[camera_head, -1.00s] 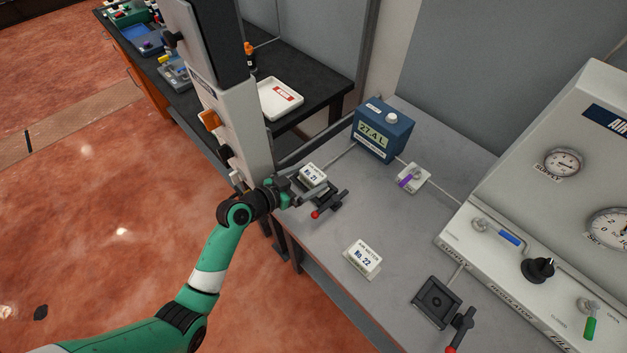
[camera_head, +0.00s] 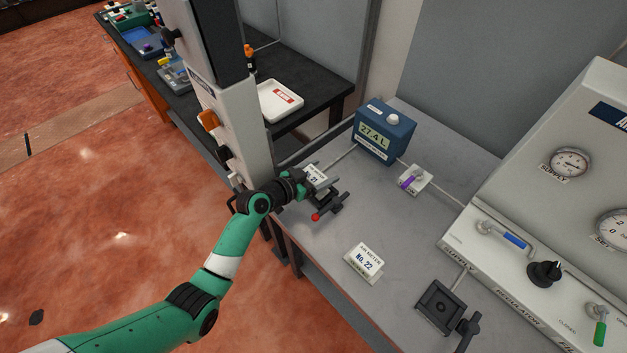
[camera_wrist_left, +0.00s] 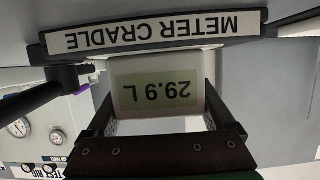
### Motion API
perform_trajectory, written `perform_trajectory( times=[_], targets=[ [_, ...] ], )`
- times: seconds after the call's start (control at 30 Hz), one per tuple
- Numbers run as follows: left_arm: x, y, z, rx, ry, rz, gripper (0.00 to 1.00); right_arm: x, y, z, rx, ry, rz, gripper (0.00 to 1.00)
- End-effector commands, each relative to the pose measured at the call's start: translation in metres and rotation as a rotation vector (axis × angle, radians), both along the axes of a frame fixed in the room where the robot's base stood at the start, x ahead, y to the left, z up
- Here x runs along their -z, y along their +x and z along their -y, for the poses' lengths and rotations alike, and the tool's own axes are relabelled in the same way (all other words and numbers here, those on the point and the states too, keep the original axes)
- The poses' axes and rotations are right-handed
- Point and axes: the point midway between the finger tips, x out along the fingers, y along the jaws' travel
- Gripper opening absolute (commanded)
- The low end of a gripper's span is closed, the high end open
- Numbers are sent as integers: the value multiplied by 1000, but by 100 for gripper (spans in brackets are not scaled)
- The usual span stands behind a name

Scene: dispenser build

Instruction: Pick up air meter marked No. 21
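The air meter marked No. 21 (camera_head: 316,174), a small white block, sits at the meter cradle near the bench's left edge. Its face shows upside down in the left wrist view (camera_wrist_left: 157,92), reading 29.9 L. My left gripper (camera_head: 314,184) is at this meter. In the left wrist view its dark fingers (camera_wrist_left: 158,100) stand on either side of the meter, apart and looking open; contact with the sides is unclear. The cradle label (camera_wrist_left: 155,32) shows beyond the meter. My right gripper is not in view.
A second meter, No. 22 (camera_head: 365,260), stands on the grey bench. A red-tipped clamp handle (camera_head: 327,209) is close to my left gripper. A blue 27.4 L display box (camera_head: 384,132), a purple-handled valve (camera_head: 412,180) and a black cradle (camera_head: 440,305) are nearby.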

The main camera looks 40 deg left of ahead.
Motion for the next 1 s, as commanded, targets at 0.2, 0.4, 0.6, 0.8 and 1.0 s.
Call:
perform_trajectory(
  times=[0.2,0.4,0.6,0.8,1.0],
  targets=[
    [0,0,0,0,0,0,15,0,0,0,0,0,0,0],
    [-1,0,0,-1,0,3,0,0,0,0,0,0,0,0],
    [-9,1,0,-1,0,5,0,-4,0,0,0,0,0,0],
    [-41,0,0,1,2,6,0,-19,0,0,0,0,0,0],
    [-94,-30,35,4,2,6,0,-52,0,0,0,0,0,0]
  ],
)
